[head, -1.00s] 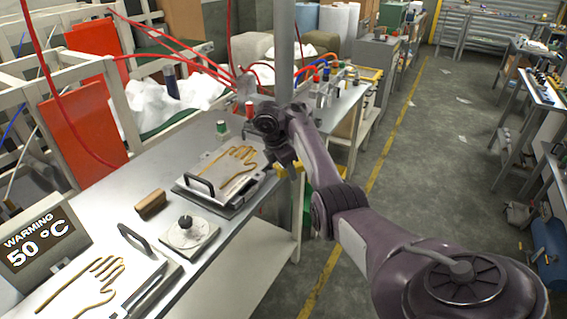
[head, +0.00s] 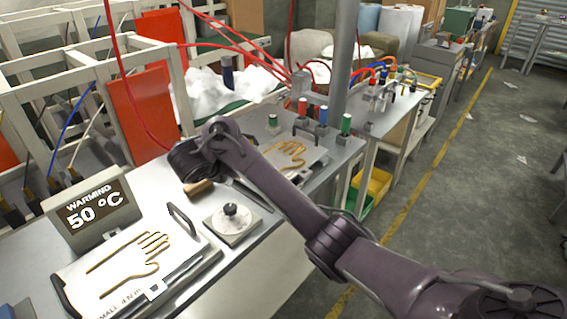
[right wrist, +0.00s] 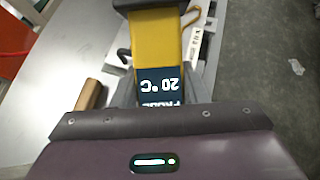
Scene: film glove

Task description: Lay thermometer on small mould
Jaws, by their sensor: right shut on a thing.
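The yellow thermometer (right wrist: 156,45) is held in my right gripper (right wrist: 165,78). Its dark display reads 20 °C, upside down in the right wrist view. The small mould (head: 113,285), a pale slab with a tan hand outline and "SMALL" lettering, lies at the near left of the bench in the head view. My right wrist is above the bench, beyond and to the right of that mould. The arm hides the right gripper and thermometer in the head view. My left gripper is not in view.
A "WARMING 50 °C" sign (head: 92,214) stands behind the small mould. A square plate with a black knob (head: 231,222) lies to its right. A wooden block (head: 199,189) sits under my wrist. Another hand mould (head: 311,153) and several spools are farther along.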

